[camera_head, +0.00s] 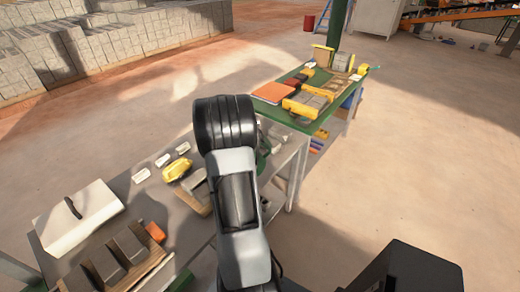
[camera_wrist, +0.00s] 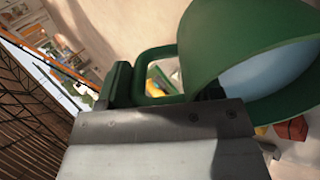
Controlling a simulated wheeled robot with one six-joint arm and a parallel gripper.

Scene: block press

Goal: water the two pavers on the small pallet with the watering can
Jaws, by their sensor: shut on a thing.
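The green watering can (camera_wrist: 250,28) fills the upper right of the wrist view, its wide open top showing pale blue water inside. My gripper (camera_wrist: 122,88) is shut on the can's green handle. In the head view my arm hides the gripper and most of the can; only a green sliver of it (camera_head: 264,150) shows beside the arm. Grey pavers (camera_head: 196,183) lie on a small wooden pallet (camera_head: 204,209) on the grey table, partly hidden by my arm. I cannot make out both pavers or whether they are wet.
A green-topped table (camera_head: 335,98) with yellow and orange items stands behind. Open floor lies right.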

